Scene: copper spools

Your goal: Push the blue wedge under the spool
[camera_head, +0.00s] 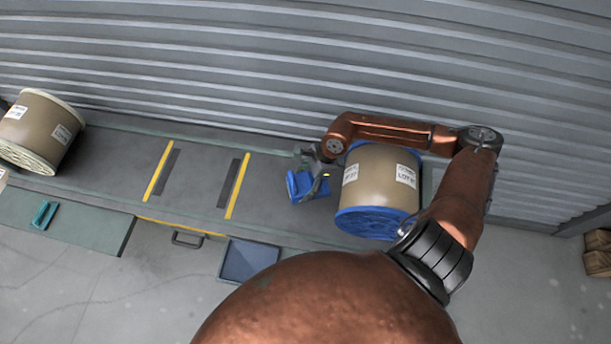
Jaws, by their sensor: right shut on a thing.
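The blue wedge (299,189) is on the grey bench, just left of a spool (378,180) with blue flanges and a tan labelled wrap. My right gripper (313,178) is shut on the wedge; its fingers hide part of it. A narrow gap seems to show between the wedge and the spool, though the exact contact there is hard to tell. My right arm reaches over the back of the spool and hides part of its top and right side. My left gripper is not in view.
A second tan spool (41,130) with pale flanges lies at the far left. A teal-handled thing (45,215) is on the front panel. Yellow and dark strips (235,187) mark the bench. A blue tray (248,261) is in front. A corrugated wall stands behind.

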